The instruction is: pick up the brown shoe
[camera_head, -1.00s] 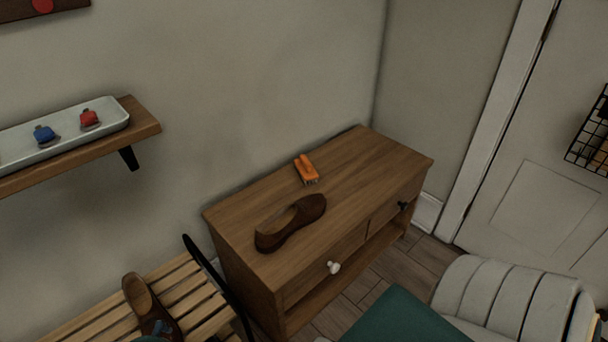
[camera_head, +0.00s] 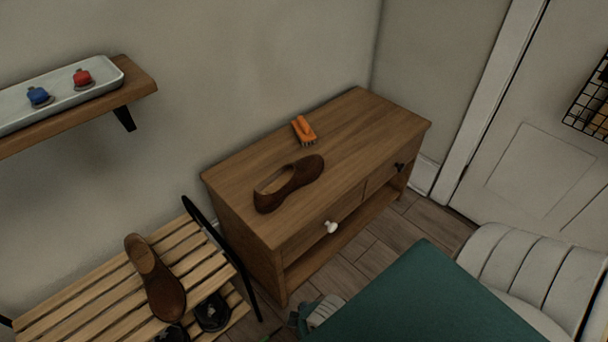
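A brown shoe (camera_head: 290,184) lies on the wooden cabinet (camera_head: 372,124), near the middle of its top, sole down. A second brown shoe (camera_head: 162,283) rests on the slatted wooden rack (camera_head: 88,292) at the lower left, its opening toward the back. The task's words do not tell these two apart. Neither of my grippers shows in the head view, so nothing can be seen touching either shoe.
An orange brush (camera_head: 304,130) lies behind the shoe on the cabinet. Dark footwear (camera_head: 212,312) is low in the rack. A wall shelf (camera_head: 139,84) holds a tray (camera_head: 58,106). A teal surface (camera_head: 420,302) and padded white seat (camera_head: 535,275) fill the lower right.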

